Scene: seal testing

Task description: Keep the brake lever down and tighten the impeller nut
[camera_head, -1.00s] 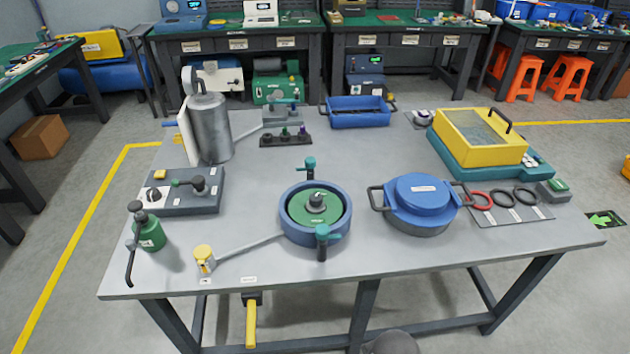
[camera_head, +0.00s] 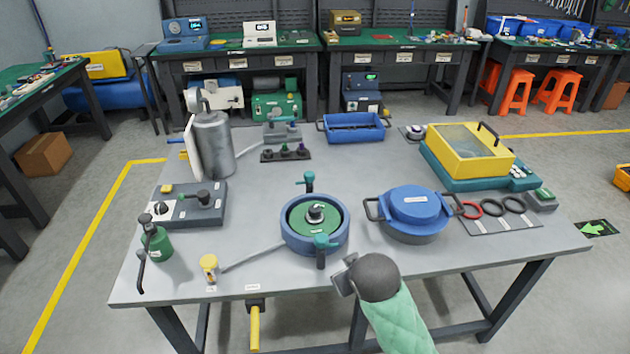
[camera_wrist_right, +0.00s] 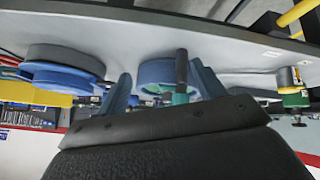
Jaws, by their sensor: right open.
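The blue round housing (camera_head: 288,240) stands near the middle front of the table, with a green disc (camera_head: 299,216) inside. A small grey nut-like hub (camera_head: 316,211) sits at the disc's centre. Teal clamp handles (camera_head: 322,242) stand at its front and back. A yellow lever (camera_head: 255,328) hangs below the table's front edge. My right gripper (camera_head: 345,283) is open and empty in front of the housing. Its fingers (camera_wrist_right: 161,72) frame the housing in the right wrist view. My left gripper is out of view.
A blue-lidded pot (camera_head: 414,207) stands right of the housing. A green bottle (camera_head: 157,243) and a grey switch box (camera_head: 187,204) are at left. A metal cylinder (camera_head: 212,147), blue tray (camera_head: 354,128) and yellow-lidded box (camera_head: 468,150) stand behind. The table's front right is clear.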

